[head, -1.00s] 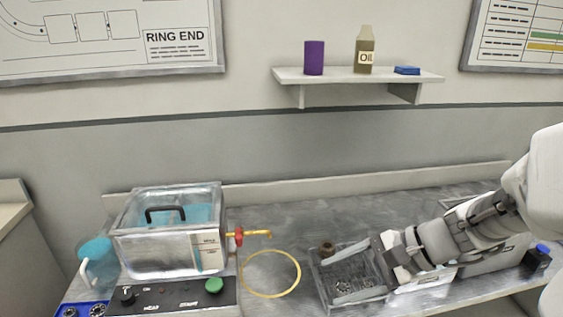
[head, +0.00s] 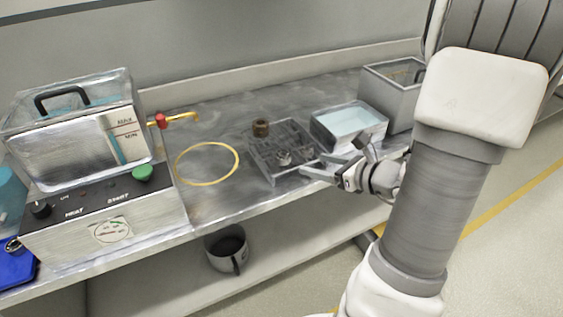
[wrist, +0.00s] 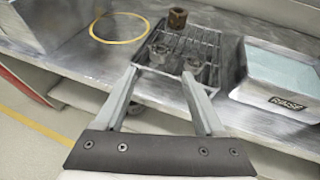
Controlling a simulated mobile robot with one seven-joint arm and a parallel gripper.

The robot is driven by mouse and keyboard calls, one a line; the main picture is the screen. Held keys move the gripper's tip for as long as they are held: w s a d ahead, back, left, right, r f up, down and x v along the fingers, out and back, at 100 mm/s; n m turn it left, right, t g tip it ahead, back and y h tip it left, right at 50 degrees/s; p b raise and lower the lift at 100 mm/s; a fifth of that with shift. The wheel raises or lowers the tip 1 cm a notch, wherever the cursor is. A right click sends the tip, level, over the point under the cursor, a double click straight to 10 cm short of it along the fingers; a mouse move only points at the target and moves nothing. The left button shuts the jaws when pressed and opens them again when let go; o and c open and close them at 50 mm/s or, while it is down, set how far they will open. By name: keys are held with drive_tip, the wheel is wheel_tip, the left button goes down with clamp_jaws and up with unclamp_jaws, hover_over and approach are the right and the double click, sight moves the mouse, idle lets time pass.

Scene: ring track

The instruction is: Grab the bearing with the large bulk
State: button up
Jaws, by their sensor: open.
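A wire tray (head: 262,172) sits on the metal bench, with small metal bearings in it. In the wrist view the tray (wrist: 213,42) holds one bearing (wrist: 159,52) at left and another (wrist: 194,62) at right, both near its front. In the head view a bearing (head: 284,158) shows near the tray's front. Which is bulkier is hard to tell. My gripper (head: 322,166) is open and empty in front of the tray, at its right side. In the wrist view my gripper (wrist: 160,74) points at the tray, its fingertips just short of the bearings.
A bin of pale blue liquid (head: 347,123) and a grey metal box (head: 392,93) stand to the right. A yellow ring (head: 208,164) lies left. A heated tank (head: 75,125) stands far left. A mug (head: 228,248) is on the lower shelf.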

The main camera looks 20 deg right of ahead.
sight(287, 157)
drive_tip(key=b+x, duration=0.1)
drive_tip(key=x, duration=0.4)
drive_tip(key=shift+w+a+f, duration=0.1)
drive_tip(key=shift+w+f, duration=0.05)
drive_tip(key=shift+w, duration=0.25)
drive_tip(key=b+x, duration=0.2)
drive_tip(key=x, duration=0.3)
drive_tip(key=shift+w, duration=0.1)
clamp_jaws()
